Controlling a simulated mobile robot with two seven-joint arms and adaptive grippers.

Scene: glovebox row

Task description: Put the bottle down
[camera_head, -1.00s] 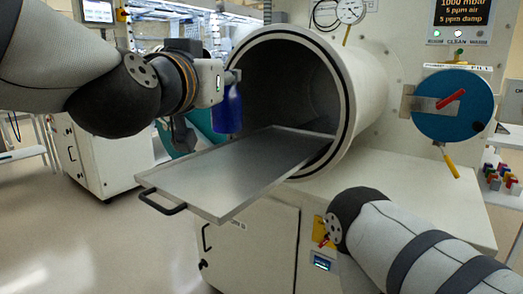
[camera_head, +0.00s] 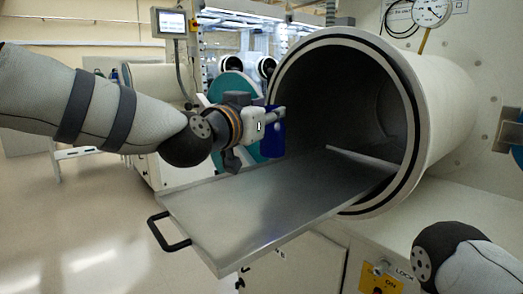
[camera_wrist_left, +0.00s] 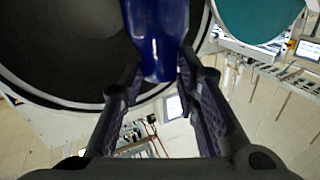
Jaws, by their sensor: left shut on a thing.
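A blue bottle (camera_head: 272,132) is held by my left gripper (camera_head: 276,115) above the far left part of the metal sliding tray (camera_head: 240,205), in front of the round chamber opening. The bottle looks roughly upright. In the left wrist view the blue bottle (camera_wrist_left: 158,35) sits between the two dark fingers of my left gripper (camera_wrist_left: 157,80). The tray is pulled out of the chamber and its visible surface is bare. My right arm shows at the lower right, but its gripper is outside the view.
The round white antechamber (camera_head: 430,110) stands open, with a dark inside. A black handle (camera_head: 168,235) sticks out from the tray's near left end. A gauge (camera_head: 430,12) is above the chamber. A monitor (camera_head: 170,22) stands at the back left.

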